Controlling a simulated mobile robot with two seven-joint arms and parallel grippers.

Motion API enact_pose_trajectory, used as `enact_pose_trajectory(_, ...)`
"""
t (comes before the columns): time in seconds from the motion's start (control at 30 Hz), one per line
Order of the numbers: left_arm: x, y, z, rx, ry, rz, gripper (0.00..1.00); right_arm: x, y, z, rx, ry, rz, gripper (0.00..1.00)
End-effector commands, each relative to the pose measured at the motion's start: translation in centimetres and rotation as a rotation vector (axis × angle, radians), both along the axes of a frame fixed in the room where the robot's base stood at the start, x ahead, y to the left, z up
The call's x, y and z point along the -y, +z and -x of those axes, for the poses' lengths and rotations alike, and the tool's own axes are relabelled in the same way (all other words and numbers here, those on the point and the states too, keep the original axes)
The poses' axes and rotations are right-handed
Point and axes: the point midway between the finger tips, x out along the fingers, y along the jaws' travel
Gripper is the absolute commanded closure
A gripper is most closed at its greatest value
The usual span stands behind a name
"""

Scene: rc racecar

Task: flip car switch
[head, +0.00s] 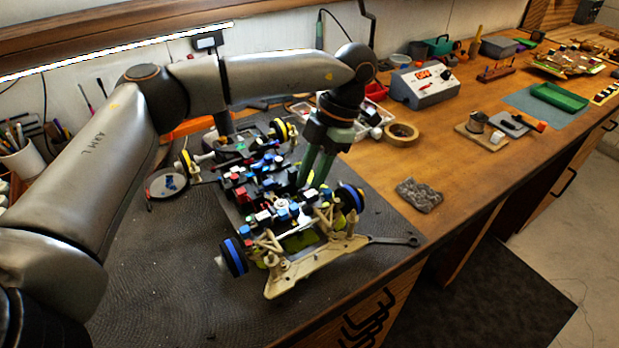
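The RC car chassis (300,262) sits on the dark mat, with its body shell off. Its tan suspension end faces the near right, and blue-banded and yellow-banded wheels show at its corners. Red, blue, white and black parts crowd its middle. I cannot make out which small part is the switch. My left gripper (310,184) reaches over the car from behind and points down. Its two green fingers look slightly apart, with the tips low among the parts at the car's right side. Whether they touch anything is hidden. My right gripper is not in view.
A wrench (395,240) lies by the car's near right corner, and a grey block (418,194) lies farther right. A tape roll (401,133), a power supply box (425,85) and a green tray (559,97) stand along the bench. A round dish (166,184) is at left.

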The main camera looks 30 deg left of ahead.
Motion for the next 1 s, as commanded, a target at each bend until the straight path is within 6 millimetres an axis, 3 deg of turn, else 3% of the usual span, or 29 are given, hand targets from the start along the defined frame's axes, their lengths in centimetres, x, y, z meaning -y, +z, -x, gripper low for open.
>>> enact_pose_trajectory(0.27, -0.04, -0.16, 0.04, 0.001, 0.001, 0.000, 0.70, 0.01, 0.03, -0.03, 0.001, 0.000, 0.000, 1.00)
enact_pose_trajectory(0.53, -0.02, -0.14, 0.04, 0.000, 0.000, 0.000, 1.00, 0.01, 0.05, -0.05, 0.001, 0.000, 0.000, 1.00)
enact_pose_trajectory(1.0, -0.09, -0.22, 0.08, 0.012, 0.000, 0.008, 1.00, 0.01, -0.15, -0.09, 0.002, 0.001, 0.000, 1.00)
